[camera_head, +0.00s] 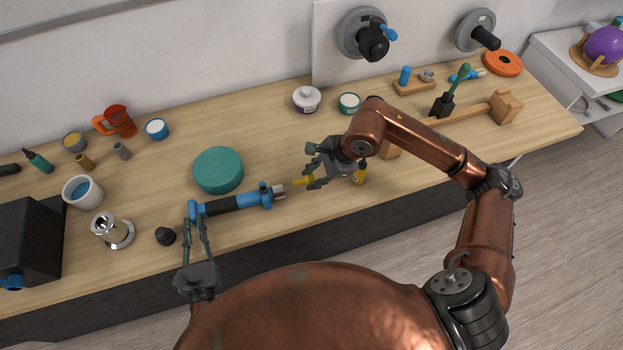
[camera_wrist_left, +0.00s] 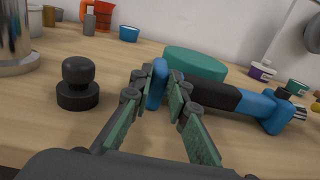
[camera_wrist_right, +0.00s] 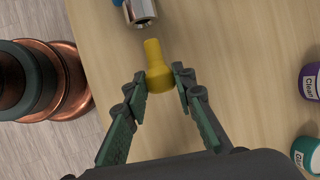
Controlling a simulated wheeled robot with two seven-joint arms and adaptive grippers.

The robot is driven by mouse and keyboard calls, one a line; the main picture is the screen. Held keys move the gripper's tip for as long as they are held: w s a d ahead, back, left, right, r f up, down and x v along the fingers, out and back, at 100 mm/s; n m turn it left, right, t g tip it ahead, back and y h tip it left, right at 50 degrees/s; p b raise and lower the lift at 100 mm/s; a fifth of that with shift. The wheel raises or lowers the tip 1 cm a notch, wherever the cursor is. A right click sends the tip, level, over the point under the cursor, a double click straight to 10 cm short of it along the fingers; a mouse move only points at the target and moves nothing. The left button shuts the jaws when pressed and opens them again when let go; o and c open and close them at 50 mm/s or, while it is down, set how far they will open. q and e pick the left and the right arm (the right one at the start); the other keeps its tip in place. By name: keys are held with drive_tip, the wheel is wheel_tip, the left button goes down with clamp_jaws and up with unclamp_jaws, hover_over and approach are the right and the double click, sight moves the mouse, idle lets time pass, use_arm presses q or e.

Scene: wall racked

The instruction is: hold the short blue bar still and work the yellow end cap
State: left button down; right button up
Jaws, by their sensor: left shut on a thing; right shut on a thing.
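The short blue bar (camera_head: 236,202) has a black middle, blue end parts and a silver tip at its right end. It lies along the front part of the bench. My left gripper (camera_wrist_left: 165,92) is shut on its blue left end. The yellow end cap (camera_wrist_right: 158,76), a stepped piece with a narrow nose, is between the fingers of my right gripper (camera_wrist_right: 158,84), which is shut on it. The nose points at the silver tip (camera_wrist_right: 140,12), with a visible gap between them. In the head view the cap (camera_head: 303,181) is just right of the tip.
A teal round block (camera_head: 218,170) lies just behind the bar. A black knob (camera_head: 165,236) and a silver cylinder (camera_head: 113,231) stand to the left. Jars (camera_head: 306,99) stand behind.

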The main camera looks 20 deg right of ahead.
drive_tip(key=shift+r, duration=2.65)
use_arm(q)
drive_tip(key=c, duration=1.8)
unclamp_jaws()
drive_tip(key=shift+o, duration=0.2)
